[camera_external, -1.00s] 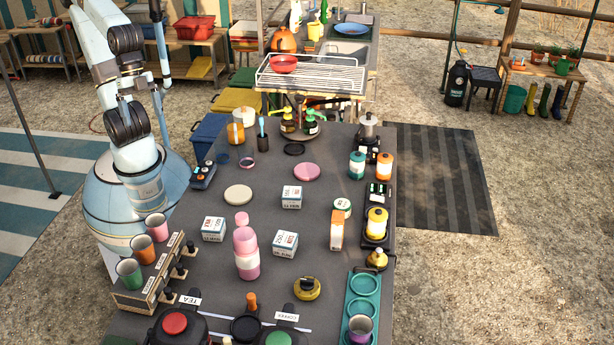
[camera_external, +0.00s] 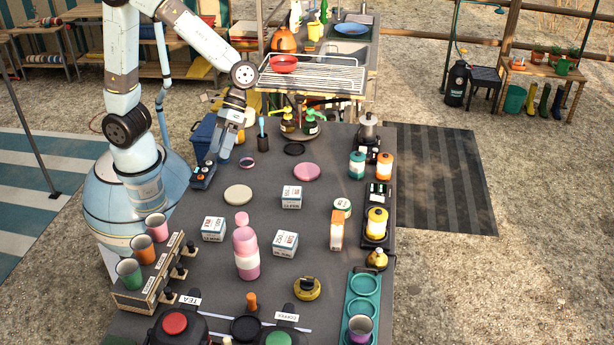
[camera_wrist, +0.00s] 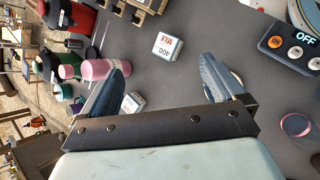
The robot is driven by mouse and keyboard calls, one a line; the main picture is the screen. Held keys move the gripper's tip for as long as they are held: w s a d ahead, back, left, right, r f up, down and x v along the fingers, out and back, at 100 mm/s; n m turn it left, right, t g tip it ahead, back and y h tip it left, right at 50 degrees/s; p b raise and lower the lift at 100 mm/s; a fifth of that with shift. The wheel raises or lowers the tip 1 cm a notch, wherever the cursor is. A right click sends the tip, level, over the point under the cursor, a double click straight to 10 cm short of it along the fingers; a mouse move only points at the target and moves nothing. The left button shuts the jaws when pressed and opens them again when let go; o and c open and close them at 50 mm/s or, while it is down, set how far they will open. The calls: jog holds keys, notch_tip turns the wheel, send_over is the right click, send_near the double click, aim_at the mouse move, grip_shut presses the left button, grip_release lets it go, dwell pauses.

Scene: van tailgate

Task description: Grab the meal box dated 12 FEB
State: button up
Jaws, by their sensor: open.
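Three small white boxes with printed labels stand on the dark table: a left box (camera_external: 214,229), a front middle box (camera_external: 285,243) and a back middle box (camera_external: 292,197). Their dates are too small to read for certain. In the wrist view, one box (camera_wrist: 167,46) shows red print, and another box (camera_wrist: 133,103) sits beside the left finger, partly hidden. My gripper (camera_external: 226,158) hangs over the table's back left, behind the boxes and apart from them. In the wrist view, my gripper (camera_wrist: 163,86) is open, with nothing held between the fingers.
A pink bottle (camera_external: 246,253) stands between the left and front middle boxes. A cream disc (camera_external: 238,194), a purple ring (camera_external: 247,162) and a switch box (camera_external: 203,175) lie near my gripper. A cup rack (camera_external: 150,285) lines the left edge. An orange-white carton (camera_external: 337,231) stands right.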

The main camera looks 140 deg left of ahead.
jog(key=w+a+f+n+t+h, duration=0.25)
jog(key=a+f+n, duration=0.45)
jog(key=a, duration=0.6)
jog(key=n+t+y, duration=0.1)
jog(key=n+t, duration=0.4)
jog(key=n, duration=0.1)
send_near(292, 200)
jog(key=f, duration=0.1)
jog(key=w+d+f, duration=0.1)
jog(key=f, duration=0.1)
jog(key=shift+w+d, duration=0.1)
jog(key=shift+w, duration=0.2)
jog(key=shift+x, duration=3.15)
jog(key=shift+d+r, duration=0.15)
jog(key=shift+r, duration=0.05)
jog(key=c, duration=1.1)
